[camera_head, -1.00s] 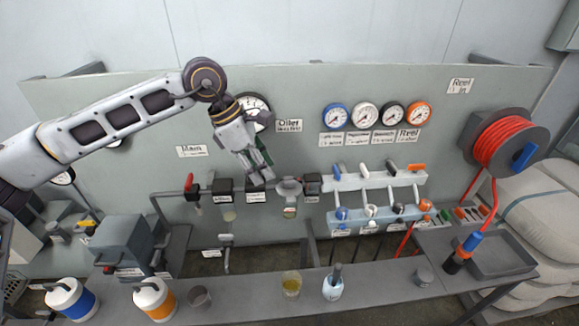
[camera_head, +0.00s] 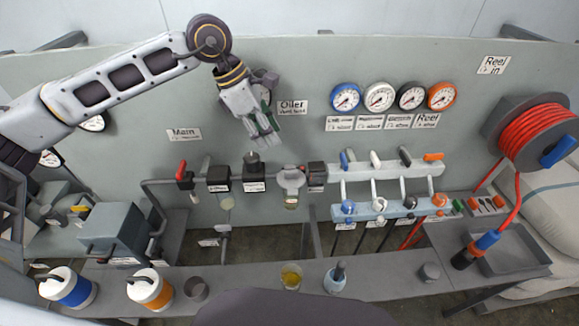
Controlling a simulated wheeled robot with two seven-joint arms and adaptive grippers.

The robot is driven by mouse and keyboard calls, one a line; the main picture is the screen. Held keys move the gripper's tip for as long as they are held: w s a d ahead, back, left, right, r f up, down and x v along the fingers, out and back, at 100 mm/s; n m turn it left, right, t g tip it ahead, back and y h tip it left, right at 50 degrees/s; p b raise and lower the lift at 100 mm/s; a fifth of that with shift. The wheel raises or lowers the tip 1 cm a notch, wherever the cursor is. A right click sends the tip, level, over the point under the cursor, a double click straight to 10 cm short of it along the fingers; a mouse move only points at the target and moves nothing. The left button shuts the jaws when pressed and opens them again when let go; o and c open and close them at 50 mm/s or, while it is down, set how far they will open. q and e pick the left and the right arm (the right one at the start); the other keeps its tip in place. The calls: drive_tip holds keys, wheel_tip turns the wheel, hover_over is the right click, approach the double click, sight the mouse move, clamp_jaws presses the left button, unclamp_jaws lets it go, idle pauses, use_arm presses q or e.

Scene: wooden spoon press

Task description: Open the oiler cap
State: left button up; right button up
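The oiler (camera_head: 291,181) is a pale grey unit with a rounded top in the row of fittings on the panel, under the "Oiler" sign (camera_head: 292,107). A small clear bowl (camera_head: 291,201) with yellowish contents hangs below it. Whether its cap is on is too small to tell. My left gripper (camera_head: 268,139) points down, above and a little left of the oiler, apart from it. It seems to hold nothing; its finger gap is not clear. My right gripper is not in view.
Dark fittings (camera_head: 253,176) stand left of the oiler, and a lever manifold (camera_head: 385,190) stands right. On the bench are a glass with yellow liquid (camera_head: 291,277), a small bottle (camera_head: 335,280), a grey cup (camera_head: 196,289) and orange and blue jugs. A red hose reel (camera_head: 535,135) is at right.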

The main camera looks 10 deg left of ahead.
sight(291, 171)
use_arm(q)
drive_tip(key=p+x, duration=0.2)
drive_tip(key=x, duration=1.2)
idle(0.4)
clamp_jaws()
